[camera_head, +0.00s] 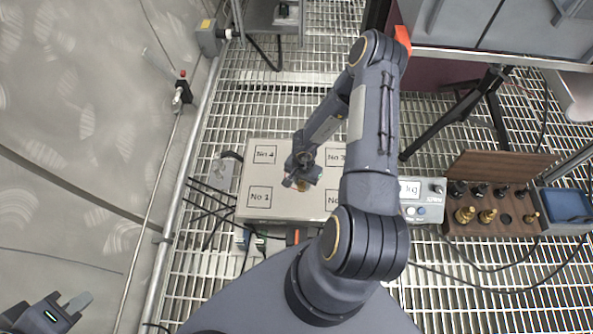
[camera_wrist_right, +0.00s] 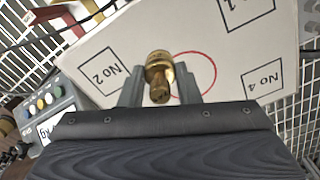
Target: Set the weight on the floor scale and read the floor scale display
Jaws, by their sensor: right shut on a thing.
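The floor scale (camera_head: 262,178) is a pale square platform with marked corners No 1 to No 4. A red circle lies at its middle in the right wrist view (camera_wrist_right: 213,68). My right gripper (camera_head: 303,182) is over the platform's middle, shut on a brass weight (camera_wrist_right: 158,78). The weight is upright between the fingers and overlaps the circle's left part; I cannot tell whether it touches the platform. The scale display (camera_head: 411,189) is on a grey box right of the platform, partly behind my arm; only "kg" is legible. My left gripper (camera_head: 66,308) is at the lower left, away from the scale.
A wooden weight case (camera_head: 475,231) with several brass and dark weights stands open at the right, with one empty round hole. A blue tray (camera_head: 572,204) is beside it. Cables cross the grated floor (camera_head: 480,310). A rail runs along the left wall.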

